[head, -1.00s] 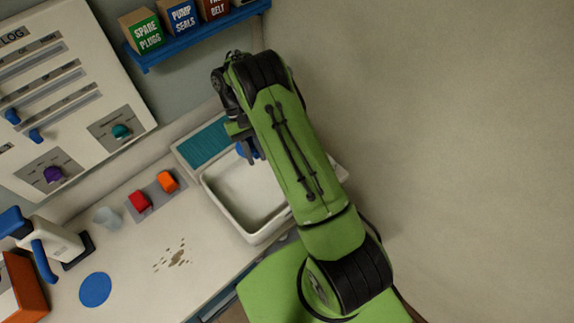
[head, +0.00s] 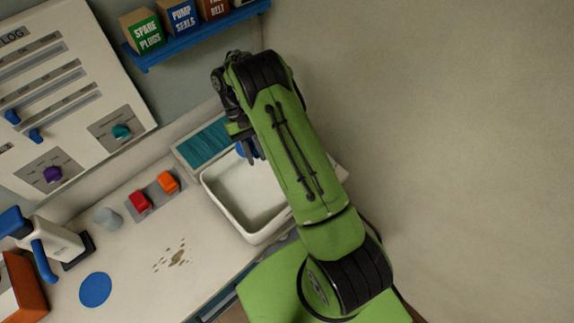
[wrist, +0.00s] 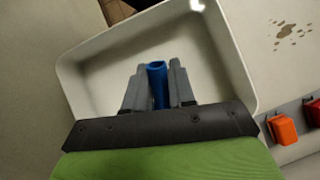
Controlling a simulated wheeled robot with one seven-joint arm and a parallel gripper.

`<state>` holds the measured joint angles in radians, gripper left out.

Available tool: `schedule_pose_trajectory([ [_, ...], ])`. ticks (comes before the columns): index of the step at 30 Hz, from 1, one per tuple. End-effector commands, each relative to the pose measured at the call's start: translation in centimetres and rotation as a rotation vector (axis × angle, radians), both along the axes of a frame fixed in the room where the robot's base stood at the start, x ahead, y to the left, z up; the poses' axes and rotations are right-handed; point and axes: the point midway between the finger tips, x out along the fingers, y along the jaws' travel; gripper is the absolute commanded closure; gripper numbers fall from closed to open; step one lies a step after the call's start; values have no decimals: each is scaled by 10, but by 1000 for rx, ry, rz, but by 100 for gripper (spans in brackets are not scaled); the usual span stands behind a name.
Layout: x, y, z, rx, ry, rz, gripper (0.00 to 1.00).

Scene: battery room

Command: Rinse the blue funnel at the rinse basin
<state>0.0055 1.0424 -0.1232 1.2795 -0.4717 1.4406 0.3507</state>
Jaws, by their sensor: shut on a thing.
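My gripper (wrist: 158,88) is shut on the blue funnel (wrist: 157,72), which stands between the two grey fingers in the wrist view. In the head view a small part of the blue funnel (head: 249,150) shows beside my gripper (head: 250,152), at the far end of the basin. The white rinse basin (head: 258,231) lies under them. In the wrist view the basin (wrist: 85,80) surrounds the fingers and looks empty. My arm hides the basin's right side in the head view. Whether the funnel touches the basin floor, I cannot tell.
A teal panel (head: 205,145) adjoins the basin's far left. A red switch (head: 140,201) and an orange switch (head: 168,182) sit left of it. A grey cup-like object (head: 107,218), brown spots (head: 177,256) and a blue disc (head: 96,289) are on the counter. A shelf (head: 190,41) holds boxes above.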

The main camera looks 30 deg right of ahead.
Motion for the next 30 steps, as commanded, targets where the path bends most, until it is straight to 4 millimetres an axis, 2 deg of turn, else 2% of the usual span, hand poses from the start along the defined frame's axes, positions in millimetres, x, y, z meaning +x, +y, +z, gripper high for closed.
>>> schedule_pose_trajectory([
  [12,0,0,1,0,-1,0,100],
  [24,0,0,40,1,-1,1,100],
  [30,0,0,40,0,0,0,100],
])
